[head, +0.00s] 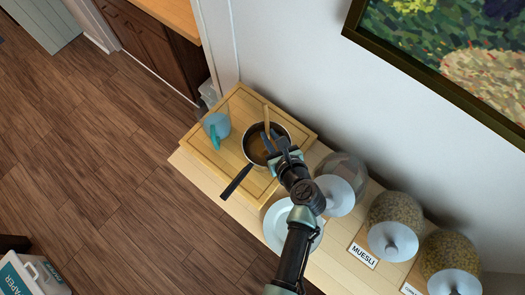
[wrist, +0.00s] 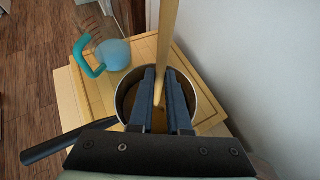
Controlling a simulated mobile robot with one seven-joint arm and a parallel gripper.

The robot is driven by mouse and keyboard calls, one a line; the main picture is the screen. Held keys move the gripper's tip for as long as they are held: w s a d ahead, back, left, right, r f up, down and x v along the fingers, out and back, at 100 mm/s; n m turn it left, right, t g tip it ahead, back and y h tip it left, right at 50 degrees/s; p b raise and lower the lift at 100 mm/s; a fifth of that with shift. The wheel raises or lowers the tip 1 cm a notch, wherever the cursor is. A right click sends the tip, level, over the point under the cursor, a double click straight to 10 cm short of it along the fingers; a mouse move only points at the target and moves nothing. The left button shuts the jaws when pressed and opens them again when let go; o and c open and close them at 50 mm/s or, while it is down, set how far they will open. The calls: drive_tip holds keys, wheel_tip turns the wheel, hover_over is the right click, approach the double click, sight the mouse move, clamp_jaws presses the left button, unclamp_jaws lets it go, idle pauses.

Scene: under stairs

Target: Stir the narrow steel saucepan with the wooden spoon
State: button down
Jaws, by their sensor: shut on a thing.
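The narrow steel saucepan (head: 252,155) stands on a wooden board, its black handle pointing to the lower left. Brownish contents show inside it. The wooden spoon (head: 266,118) stands steeply in the pan, its handle rising above the rim. In the wrist view the spoon (wrist: 167,40) runs down between the two fingers into the saucepan (wrist: 121,97). My gripper (head: 270,138) is over the pan and shut on the spoon. The gripper also shows in the wrist view (wrist: 161,75). The spoon's lower end is hidden by the fingers and the contents.
A clear jug with a teal handle (head: 215,135) stands left of the pan on the board (head: 239,101). A white plate (head: 275,228), a glass jar and lidded cereal jars (head: 396,208) stand to the right on the bench. The wall is close behind.

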sight(267, 117)
drive_tip(key=shift+w+a+r, duration=0.1)
drive_tip(key=shift+w+r, duration=0.1)
drive_tip(key=shift+r, duration=1.1)
drive_tip(key=shift+w+a+r, duration=0.1)
drive_tip(key=shift+w+r, duration=0.05)
drive_tip(key=shift+r, duration=1.2)
drive_tip(key=shift+w+a+r, duration=0.1)
drive_tip(key=shift+w+r, duration=0.1)
drive_tip(key=shift+r, duration=1.1)
drive_tip(key=shift+r, duration=0.1)
drive_tip(key=shift+r, duration=1.9)
